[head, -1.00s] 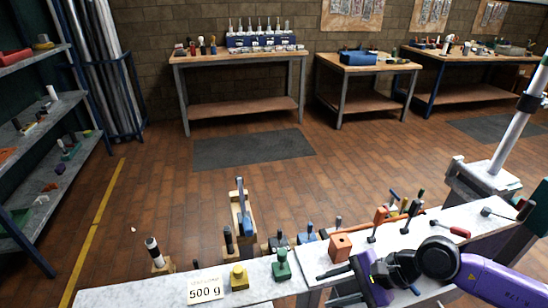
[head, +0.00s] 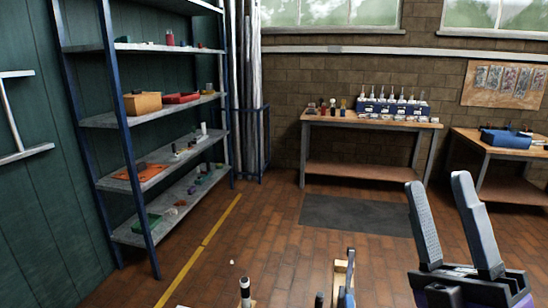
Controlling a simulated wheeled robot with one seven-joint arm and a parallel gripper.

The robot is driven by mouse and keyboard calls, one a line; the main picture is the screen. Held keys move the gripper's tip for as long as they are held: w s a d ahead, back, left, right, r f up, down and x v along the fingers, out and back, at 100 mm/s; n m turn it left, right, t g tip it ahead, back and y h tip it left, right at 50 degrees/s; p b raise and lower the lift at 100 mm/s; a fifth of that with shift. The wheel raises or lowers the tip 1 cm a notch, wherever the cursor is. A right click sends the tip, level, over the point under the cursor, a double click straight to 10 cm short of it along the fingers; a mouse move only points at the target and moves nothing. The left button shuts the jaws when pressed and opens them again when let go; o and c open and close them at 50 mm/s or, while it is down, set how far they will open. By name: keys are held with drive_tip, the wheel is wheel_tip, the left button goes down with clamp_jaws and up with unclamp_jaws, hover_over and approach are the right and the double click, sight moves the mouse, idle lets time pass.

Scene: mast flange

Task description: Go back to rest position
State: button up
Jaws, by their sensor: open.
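My gripper (head: 440,205) is in the lower right of the head view, raised with its two fingers pointing up. The dark grey fingers stand apart with nothing between them. The gripper is in the air in front of the floor and the dark mat. The rest of my arm is mostly below the picture's edge.
A blue-framed shelf rack (head: 105,120) with small items stands on the left. A workbench (head: 365,120) with a blue tool rack (head: 393,107) is against the brick wall. Another bench (head: 500,150) is on the right. Tool tops (head: 245,292) show at the bottom edge. The middle floor (head: 270,245) is clear.

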drive_tip(key=s+d+f+m+g+h, duration=0.2)
drive_tip(key=s+f+m+g+h, duration=0.15)
drive_tip(key=f+m+h, duration=0.75)
drive_tip(key=s+d+f+m+g+h, duration=0.25)
drive_tip(key=s+f+m+h, duration=0.4)
drive_tip(key=m, duration=0.85)
drive_tip(key=s+a+f+n+g+y, duration=0.1)
drive_tip(key=s+f+n+g+y, duration=0.1)
drive_tip(key=s+f, duration=0.6)
drive_tip(key=s+a+f+n+g+y+p, duration=0.1)
drive_tip(key=s+f+g+y, duration=0.3)
drive_tip(key=s+f, duration=0.5)
drive_tip(key=shift+s+a+n+y, duration=0.55)
drive_tip(key=shift+s+a+n, duration=0.05)
drive_tip(key=shift+s+a, duration=0.2)
drive_tip(key=shift+c, duration=0.3)
